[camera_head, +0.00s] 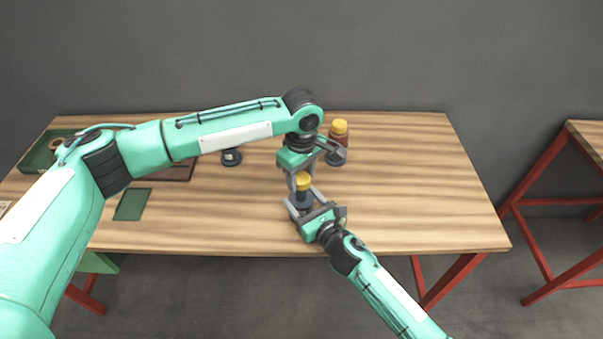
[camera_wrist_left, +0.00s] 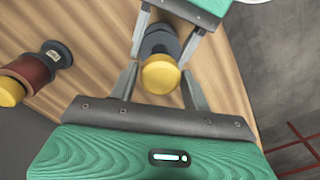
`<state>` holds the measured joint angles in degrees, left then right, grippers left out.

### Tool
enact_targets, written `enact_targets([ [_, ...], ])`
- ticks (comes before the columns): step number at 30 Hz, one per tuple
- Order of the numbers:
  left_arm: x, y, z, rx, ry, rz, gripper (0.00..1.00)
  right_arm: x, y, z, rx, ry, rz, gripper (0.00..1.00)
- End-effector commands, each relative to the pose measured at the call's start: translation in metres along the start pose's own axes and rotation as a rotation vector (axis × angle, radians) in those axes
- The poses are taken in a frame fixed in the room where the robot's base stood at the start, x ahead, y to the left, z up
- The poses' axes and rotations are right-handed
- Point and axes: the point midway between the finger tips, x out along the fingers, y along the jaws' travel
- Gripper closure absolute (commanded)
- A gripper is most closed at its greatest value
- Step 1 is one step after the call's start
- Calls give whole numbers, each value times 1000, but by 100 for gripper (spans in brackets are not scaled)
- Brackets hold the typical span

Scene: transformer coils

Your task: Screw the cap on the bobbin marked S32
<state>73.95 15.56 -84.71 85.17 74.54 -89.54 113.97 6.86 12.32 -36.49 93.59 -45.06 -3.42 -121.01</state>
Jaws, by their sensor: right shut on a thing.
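A dark bobbin (camera_head: 304,197) stands near the middle front of the table with a yellow cap (camera_head: 303,180) on its top. No marking on it is readable. My right gripper (camera_head: 301,203) is shut on the bobbin's body from the front. My left gripper (camera_head: 302,176) points down from above, with its fingers on either side of the cap. In the left wrist view the yellow cap (camera_wrist_left: 161,75) lies between the fingers of the left gripper (camera_wrist_left: 160,80), with narrow gaps, so it looks open. The bobbin (camera_wrist_left: 160,42) shows behind the cap, between the right gripper's fingers.
A red-brown bobbin with a yellow cap (camera_head: 340,127) stands behind, close to my left gripper. A dark bobbin (camera_head: 231,157) stands left of it, under my left arm. A green tray (camera_head: 36,158) and a dark green plate (camera_head: 132,204) lie at left. The table's right side is clear.

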Motion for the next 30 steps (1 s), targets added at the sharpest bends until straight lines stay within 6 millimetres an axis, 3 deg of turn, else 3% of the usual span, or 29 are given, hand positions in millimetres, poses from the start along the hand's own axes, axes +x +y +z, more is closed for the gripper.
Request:
enact_targets([
  [1, 0, 0, 0, 0, 0, 0, 62, 0, 0, 0, 0, 0, 0, 100],
  [5, 0, 0, 0, 0, 0, 0, 86, 0, 0, 0, 0, 0, 0, 100],
  [11, 0, 0, 0, 81, -1, -1, 86, 0, 0, 0, 0, 0, 0, 100],
  [30, 1, 0, 0, 1068, -1, 1, 87, 0, 0, 0, 0, 0, 0, 100],
])
